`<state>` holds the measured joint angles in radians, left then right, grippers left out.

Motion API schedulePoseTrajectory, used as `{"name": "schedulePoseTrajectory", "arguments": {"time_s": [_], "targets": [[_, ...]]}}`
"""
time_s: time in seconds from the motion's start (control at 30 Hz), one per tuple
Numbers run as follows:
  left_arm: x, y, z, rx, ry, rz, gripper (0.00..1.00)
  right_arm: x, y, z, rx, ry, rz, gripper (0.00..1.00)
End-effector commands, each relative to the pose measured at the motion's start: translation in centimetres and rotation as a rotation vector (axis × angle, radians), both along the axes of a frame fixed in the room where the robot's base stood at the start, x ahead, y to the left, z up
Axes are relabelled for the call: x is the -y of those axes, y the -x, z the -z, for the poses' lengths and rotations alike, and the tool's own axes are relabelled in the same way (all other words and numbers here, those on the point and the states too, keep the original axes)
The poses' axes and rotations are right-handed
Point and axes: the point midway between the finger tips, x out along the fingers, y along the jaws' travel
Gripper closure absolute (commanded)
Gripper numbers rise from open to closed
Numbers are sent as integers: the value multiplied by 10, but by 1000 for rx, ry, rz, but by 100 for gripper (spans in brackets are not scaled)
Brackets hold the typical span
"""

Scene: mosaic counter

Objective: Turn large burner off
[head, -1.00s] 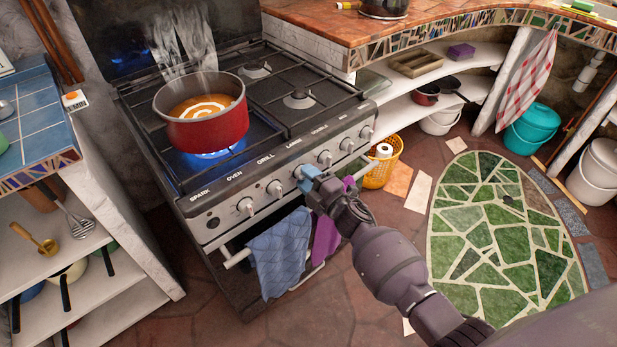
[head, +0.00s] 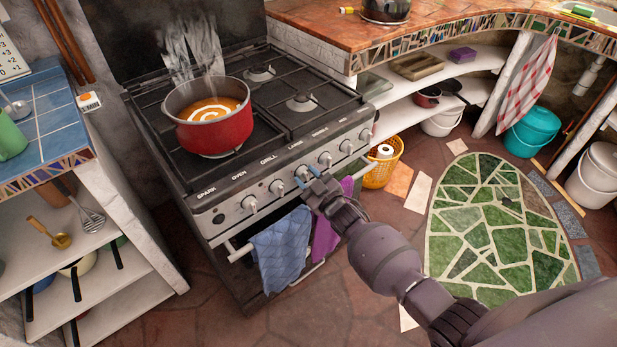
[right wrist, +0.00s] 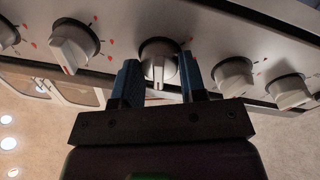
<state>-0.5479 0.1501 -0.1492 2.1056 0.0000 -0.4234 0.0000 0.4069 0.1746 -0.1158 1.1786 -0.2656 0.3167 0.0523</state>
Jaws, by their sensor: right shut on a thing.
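The stove (head: 230,190) has a row of white knobs along its front panel. My right gripper (head: 308,177) is at the knob under the "LARGE" label, with its blue fingers on either side of it. In the right wrist view this knob (right wrist: 159,62) sits between the fingers, its grip ridge pointing nearly straight down the picture. A red pot (head: 215,130) of orange soup with a white swirl stands on the front left burner. No blue flame shows under it. My left gripper is not in view.
A blue towel (head: 280,250) and a purple towel (head: 325,238) hang on the oven rail just below the gripper. A blue-tiled counter (head: 45,130) stands at left. A yellow basket (head: 382,168) is on the floor right of the stove.

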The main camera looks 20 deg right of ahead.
Motion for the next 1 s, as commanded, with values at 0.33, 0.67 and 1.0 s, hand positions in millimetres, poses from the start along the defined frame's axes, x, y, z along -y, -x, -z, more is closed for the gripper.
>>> {"name": "schedulePoseTrajectory", "arguments": {"time_s": [0.33, 0.67, 1.0], "targets": [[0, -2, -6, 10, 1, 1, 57, 1, -1, -1, -58, -161, 1, 85], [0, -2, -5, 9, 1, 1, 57, 1, 0, -1, -74, -204, 1, 85], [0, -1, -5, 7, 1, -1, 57, 0, 0, -1, -73, -205, 0, 55]]}}
